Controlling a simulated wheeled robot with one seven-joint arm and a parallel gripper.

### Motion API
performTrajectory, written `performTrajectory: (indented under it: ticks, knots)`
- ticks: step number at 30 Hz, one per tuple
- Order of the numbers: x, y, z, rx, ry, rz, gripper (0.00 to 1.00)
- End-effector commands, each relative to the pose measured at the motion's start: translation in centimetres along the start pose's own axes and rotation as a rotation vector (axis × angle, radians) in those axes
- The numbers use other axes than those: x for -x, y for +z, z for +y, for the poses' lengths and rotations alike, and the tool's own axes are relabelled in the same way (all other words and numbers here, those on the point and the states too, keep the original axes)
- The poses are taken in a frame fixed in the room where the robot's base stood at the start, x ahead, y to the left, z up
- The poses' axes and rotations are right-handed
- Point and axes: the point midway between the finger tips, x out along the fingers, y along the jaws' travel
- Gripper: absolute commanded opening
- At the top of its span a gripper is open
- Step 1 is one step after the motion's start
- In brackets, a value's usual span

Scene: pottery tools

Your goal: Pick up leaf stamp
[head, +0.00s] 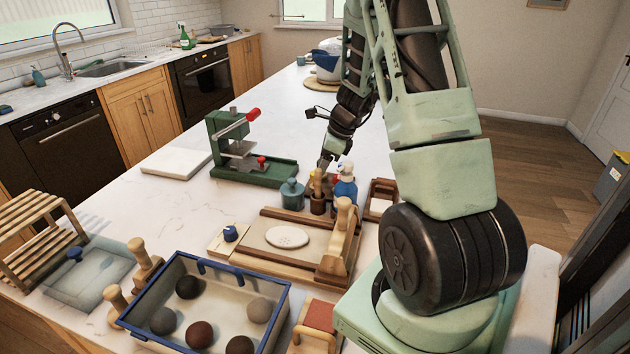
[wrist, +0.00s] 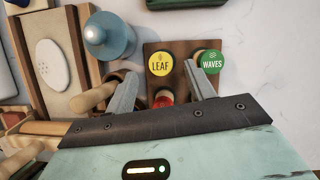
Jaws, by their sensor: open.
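The leaf stamp (wrist: 160,63) shows in the wrist view as a round yellow top marked LEAF, on a dark wooden holder (wrist: 177,48). A green top marked WAVES (wrist: 211,62) is to its right and a red top (wrist: 163,98) is nearer to me. My gripper (wrist: 163,69) is open, with one finger on each side of the yellow top as seen from above. I cannot tell the finger height or any contact. In the head view my gripper (head: 327,161) is low over the tool cluster, where I cannot make out the leaf stamp clearly.
A blue bottle (head: 345,190) and a teal jar (head: 292,193) stand close by. A green press (head: 255,168) is behind to the left. A wooden board (head: 270,262) with a white oval piece and a blue-rimmed tray (head: 182,335) of clay balls are nearer.

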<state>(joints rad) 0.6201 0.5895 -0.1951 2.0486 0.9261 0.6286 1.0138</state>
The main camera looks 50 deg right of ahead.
Motion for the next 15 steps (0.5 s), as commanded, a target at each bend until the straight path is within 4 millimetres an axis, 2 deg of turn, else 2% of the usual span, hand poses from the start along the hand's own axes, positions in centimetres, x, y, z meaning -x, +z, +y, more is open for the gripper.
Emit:
performTrajectory:
  ticks: [5, 15]
  knots:
    - [-1.0, 0.0, 0.0, 0.001, 0.001, 0.001, 0.54]
    - [-5.4, 0.3, -0.2, -0.001, 0.001, 0.000, 0.54]
